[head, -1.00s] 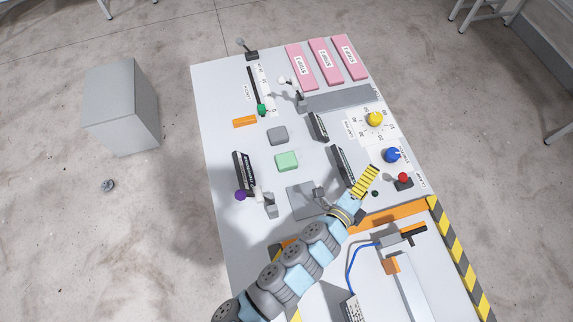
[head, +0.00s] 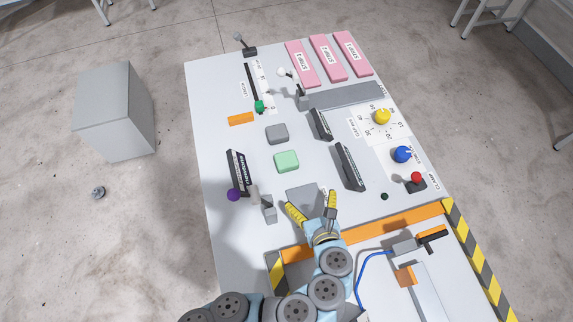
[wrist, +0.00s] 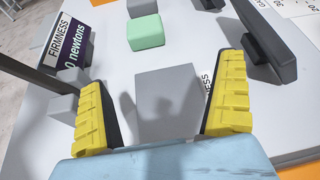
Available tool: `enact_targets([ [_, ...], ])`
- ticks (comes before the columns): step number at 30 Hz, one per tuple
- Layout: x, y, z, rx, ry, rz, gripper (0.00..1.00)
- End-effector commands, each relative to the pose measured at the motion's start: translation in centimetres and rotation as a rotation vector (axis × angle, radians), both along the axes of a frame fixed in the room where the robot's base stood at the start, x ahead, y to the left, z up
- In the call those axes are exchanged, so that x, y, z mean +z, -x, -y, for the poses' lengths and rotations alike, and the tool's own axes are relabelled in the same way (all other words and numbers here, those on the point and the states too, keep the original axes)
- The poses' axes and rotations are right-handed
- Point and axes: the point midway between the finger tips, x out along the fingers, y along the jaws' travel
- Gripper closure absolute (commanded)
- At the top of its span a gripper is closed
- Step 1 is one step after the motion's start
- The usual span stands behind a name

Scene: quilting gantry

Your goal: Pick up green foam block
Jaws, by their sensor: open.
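The green foam block (head: 286,161) lies on the white table, left of the middle in the head view. In the wrist view the green foam block (wrist: 145,32) is near the top, beyond the fingertips. My gripper (head: 312,207) is open, with its yellow fingers spread and nothing between them held. It is over the grey square pad (head: 303,195), on the near side of the green block and apart from it. The wrist view shows my gripper (wrist: 162,90) framing the grey pad (wrist: 167,100).
A grey block (head: 277,133) lies just beyond the green one. A dark firmness display (head: 237,174) stands to the left and another dark panel (head: 348,167) to the right. A grey post (head: 269,210) stands left of my gripper. Blue and yellow knobs are farther right.

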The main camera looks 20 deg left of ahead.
Motion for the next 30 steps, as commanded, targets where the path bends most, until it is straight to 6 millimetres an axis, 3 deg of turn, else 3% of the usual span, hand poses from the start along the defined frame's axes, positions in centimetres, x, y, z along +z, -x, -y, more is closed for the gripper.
enact_targets([
  [9,-0.1,0.7,-1.4,0.035,-0.089,-0.035,0.0],
  [30,-3.6,-5.8,-6.8,0.034,-0.086,-0.035,0.0],
])
